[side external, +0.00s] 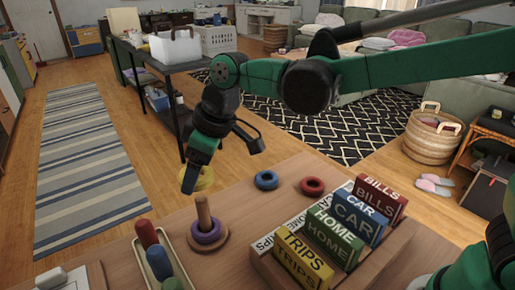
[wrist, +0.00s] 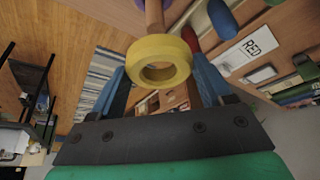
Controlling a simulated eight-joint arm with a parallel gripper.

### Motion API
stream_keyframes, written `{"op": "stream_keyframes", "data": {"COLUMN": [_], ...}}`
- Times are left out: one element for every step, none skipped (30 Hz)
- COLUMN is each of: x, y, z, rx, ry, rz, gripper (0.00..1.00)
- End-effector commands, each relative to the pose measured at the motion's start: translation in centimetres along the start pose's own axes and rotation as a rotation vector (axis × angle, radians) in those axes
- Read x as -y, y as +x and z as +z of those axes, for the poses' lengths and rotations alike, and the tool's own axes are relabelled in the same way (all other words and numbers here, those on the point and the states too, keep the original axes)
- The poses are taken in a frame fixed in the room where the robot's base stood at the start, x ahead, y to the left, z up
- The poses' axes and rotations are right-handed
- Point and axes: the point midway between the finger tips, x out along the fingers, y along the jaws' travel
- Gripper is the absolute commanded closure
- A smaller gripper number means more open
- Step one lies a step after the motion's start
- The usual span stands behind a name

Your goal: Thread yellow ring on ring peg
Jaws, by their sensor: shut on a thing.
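The yellow ring (side external: 207,179) is held up off the table, behind and a little above the tip of the wooden ring peg (side external: 203,213) in the side view. My gripper (side external: 192,178) is shut on it; a blue finger hides part of the ring. In the wrist view the yellow ring (wrist: 160,72) sits between the two fingers (wrist: 160,60), its hole facing the camera. The peg (wrist: 154,14) shows beyond the ring's edge, not through the hole. A purple ring (side external: 206,233) lies around the peg's base.
A blue ring (side external: 266,180) and a red ring (side external: 312,186) lie loose on the table (side external: 240,205). A tray with colored cylinders (side external: 147,233) stands left of the peg. A box of labelled blocks (side external: 262,269) stands to the right.

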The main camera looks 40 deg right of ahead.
Motion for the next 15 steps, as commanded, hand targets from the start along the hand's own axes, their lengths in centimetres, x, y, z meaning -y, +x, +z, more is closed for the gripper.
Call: {"op": "stream_keyframes", "data": {"x": [0.0,0.0,0.0,0.0,0.0,0.0,0.0,0.0,0.0,0.0,0.0,0.0,0.0,0.0,0.0], "y": [0.3,0.4,0.6,0.8,0.9,1.1,1.3,1.5,1.7,1.8,2.0,2.2,2.3,2.5,2.7], "z": [0.1,0.2,0.3,0.4,0.4,0.5,0.5,0.6,0.7,0.8,0.8,0.9,1.0,1.0,1.1], "rx": [0.0,0.0,0.0,0.0,0.0,0.0,0.0,0.0,0.0,0.0,0.0,0.0,0.0,0.0,0.0], "ry": [0.001,0.001,0.001,0.001,0.001,0.001,0.001,0.001,0.001,0.001,0.001,0.001,0.001,0.001,0.001], "rz": [0.0,0.0,0.0,0.0,0.0,0.0,0.0,0.0,0.0,0.0,0.0,0.0,0.0,0.0,0.0], "gripper": [0.77,0.77,0.77,0.77,0.77,0.77,0.77,0.77,0.77,0.77,0.77,0.77,0.77,0.77,0.77]}}
